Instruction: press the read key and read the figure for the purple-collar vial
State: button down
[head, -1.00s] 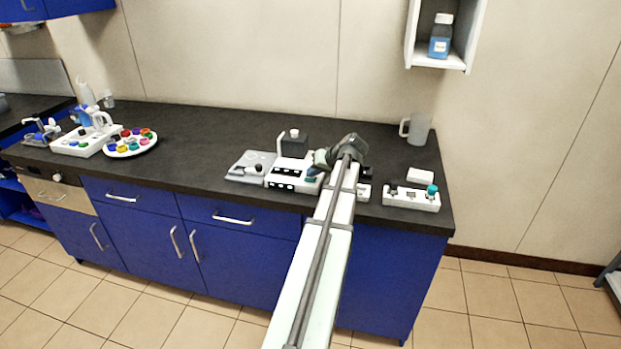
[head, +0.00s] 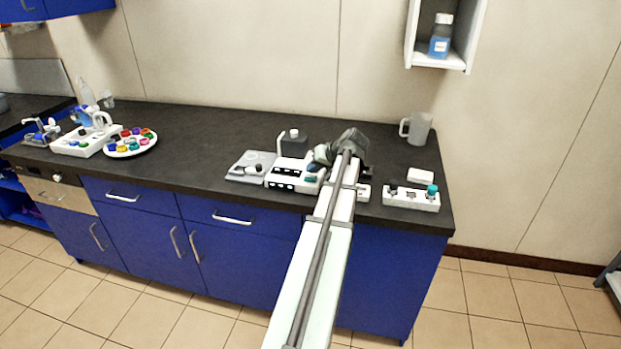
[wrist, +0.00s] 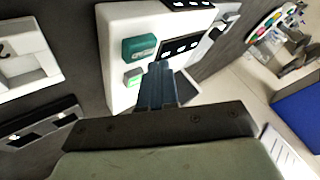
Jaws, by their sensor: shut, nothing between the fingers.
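The white bench instrument (wrist: 122,20) fills the middle of the wrist view; it also shows in the head view (head: 283,181), partly behind my arm. On it is a dark green display (wrist: 140,48) with pale marks too small to read. Below the display is a small white panel with a bright green patch (wrist: 132,78), possibly the read key. My gripper (wrist: 158,72) is shut and empty, its fingertips just right of that patch. I cannot tell whether they touch the instrument. I cannot make out a purple-collar vial on the instrument.
A white round tray (head: 128,151) of several coloured caps stands at the left. A white rack (head: 400,203) with a teal-capped item stands at the right, before a grey mug (head: 419,129). A grey plate (head: 240,176) lies left of the instrument.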

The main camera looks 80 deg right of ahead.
aim_at(313, 178)
jog(key=shift+r, duration=0.15)
jog(key=shift+r, duration=2.35)
